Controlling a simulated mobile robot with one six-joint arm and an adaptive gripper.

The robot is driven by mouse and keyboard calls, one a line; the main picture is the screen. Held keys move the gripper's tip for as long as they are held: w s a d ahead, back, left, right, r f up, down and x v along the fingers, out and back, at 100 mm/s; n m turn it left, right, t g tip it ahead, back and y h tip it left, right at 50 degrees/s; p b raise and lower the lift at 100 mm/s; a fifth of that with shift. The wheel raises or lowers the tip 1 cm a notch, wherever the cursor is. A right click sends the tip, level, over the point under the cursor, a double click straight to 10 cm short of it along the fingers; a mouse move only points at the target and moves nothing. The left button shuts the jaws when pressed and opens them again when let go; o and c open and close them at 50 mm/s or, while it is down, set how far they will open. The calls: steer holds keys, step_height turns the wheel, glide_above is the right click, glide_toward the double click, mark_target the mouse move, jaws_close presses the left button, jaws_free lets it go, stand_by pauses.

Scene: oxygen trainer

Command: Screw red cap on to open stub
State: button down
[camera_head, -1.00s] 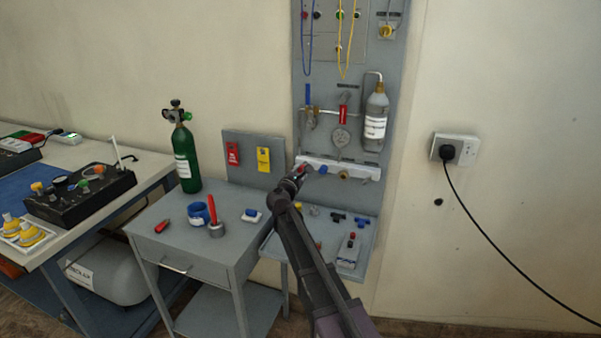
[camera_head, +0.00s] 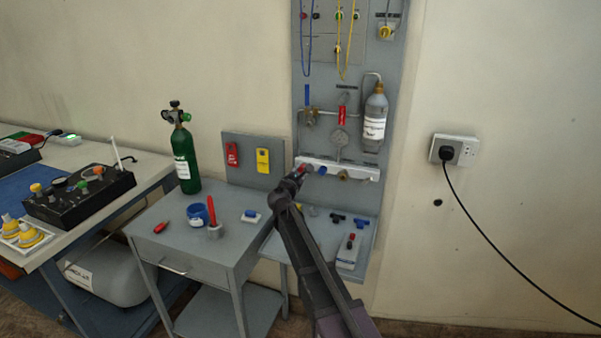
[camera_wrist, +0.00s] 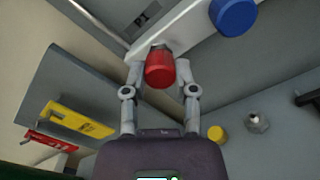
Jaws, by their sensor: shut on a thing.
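The red cap (camera_wrist: 160,71) is between the two fingers of my gripper (camera_wrist: 161,80), which is shut on it. In the wrist view the cap's far end meets a grey metal stub (camera_wrist: 158,49) at the white manifold bar (camera_wrist: 185,28). I cannot tell how far the cap sits on the stub. In the head view my gripper (camera_head: 297,176) is at the left end of the white bar (camera_head: 340,169), and the red cap (camera_head: 303,169) shows only in part. A blue cap (camera_head: 322,170) is on the bar to its right; it also shows in the wrist view (camera_wrist: 233,14).
A brass fitting (camera_head: 344,175) is farther right on the bar. Below is a grey shelf (camera_head: 318,250) with small fittings. A side table (camera_head: 185,245) holds a red marker, a blue ring and small parts. Red (camera_head: 232,154) and yellow (camera_head: 263,160) tags hang on the left panel.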

steer(key=shift+w+d, duration=0.1)
steer(key=shift+w, duration=0.2)
stand_by(0.4)
steer(key=shift+m, duration=1.7)
steer(key=shift+m, duration=0.3)
steer(key=shift+w+m, duration=0.1)
steer(key=shift+m, duration=1.3)
steer(key=shift+m, duration=0.3)
steer(key=shift+m, duration=1.4)
